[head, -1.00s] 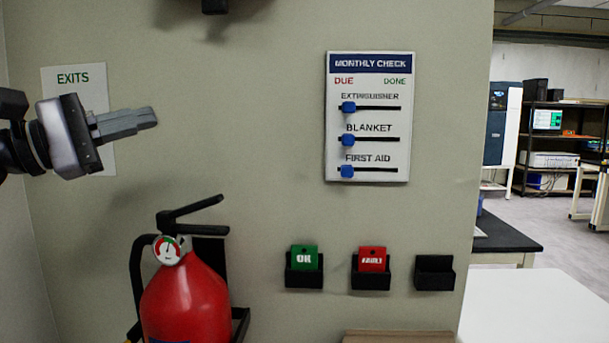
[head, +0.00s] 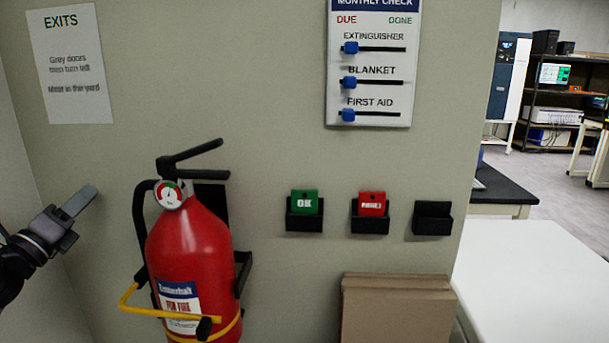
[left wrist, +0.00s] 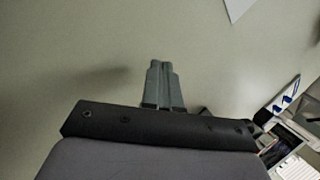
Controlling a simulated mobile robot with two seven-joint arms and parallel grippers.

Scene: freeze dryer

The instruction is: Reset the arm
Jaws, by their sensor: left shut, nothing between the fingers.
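My left gripper (head: 78,203) is at the left of the head view, left of the fire extinguisher and below the exits sheet. Its fingers are shut, empty and clear of the extinguisher. In the left wrist view the closed fingers (left wrist: 160,72) point toward the bare wall. My right gripper is in neither current view.
A red fire extinguisher (head: 190,250) hangs in a black bracket with a yellow strap. A monthly check board (head: 373,118) has three blue sliders at the left. Green OK (head: 304,202) and red (head: 372,204) tags sit in holders. A cardboard box (head: 397,310) stands below.

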